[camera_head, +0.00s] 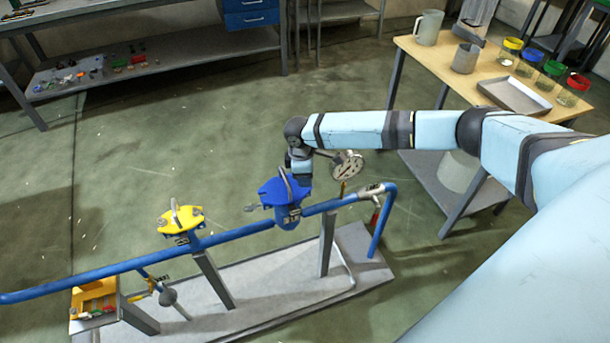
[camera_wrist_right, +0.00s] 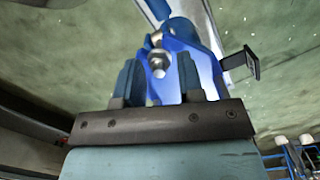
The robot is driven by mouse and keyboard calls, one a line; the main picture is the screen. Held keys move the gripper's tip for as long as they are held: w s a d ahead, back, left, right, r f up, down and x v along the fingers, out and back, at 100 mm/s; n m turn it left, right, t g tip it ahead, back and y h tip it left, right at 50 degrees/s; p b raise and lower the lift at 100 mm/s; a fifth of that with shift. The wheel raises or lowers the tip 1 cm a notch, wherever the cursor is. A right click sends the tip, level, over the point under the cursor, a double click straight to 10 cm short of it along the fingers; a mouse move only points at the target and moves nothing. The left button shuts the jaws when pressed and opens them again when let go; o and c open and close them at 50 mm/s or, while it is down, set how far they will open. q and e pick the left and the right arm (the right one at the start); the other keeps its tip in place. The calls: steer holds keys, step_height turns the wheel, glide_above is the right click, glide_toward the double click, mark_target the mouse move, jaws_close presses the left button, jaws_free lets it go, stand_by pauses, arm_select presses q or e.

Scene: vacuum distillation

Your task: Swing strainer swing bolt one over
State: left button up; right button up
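The blue strainer (camera_head: 287,196) sits on the blue pipe in the head view, with a lid and a handle on top. My right gripper (camera_head: 300,178) is at the far side of its lid, pointing down; its fingers are too small to read there. In the right wrist view my right gripper (camera_wrist_right: 158,75) has its two fingers apart. A round metal bolt end (camera_wrist_right: 158,60) shows between and just beyond the fingertips, in front of the blue strainer body (camera_wrist_right: 195,62). I cannot tell whether the fingers touch it. My left gripper is not in view.
A yellow-lidded strainer (camera_head: 181,219) stands further left on the blue pipe (camera_head: 130,266). A pressure gauge (camera_head: 347,166) is close to the right of my gripper. A wooden table (camera_head: 435,58) with jars stands at upper right. The floor left of the rig is clear.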

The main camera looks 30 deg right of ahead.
step_height(320, 180, up, 14)
steer(key=a, duration=0.1)
steer(key=shift+w+f+p, duration=0.2)
steer(key=shift+w+p, duration=0.1)
steer(key=shift+p, duration=0.05)
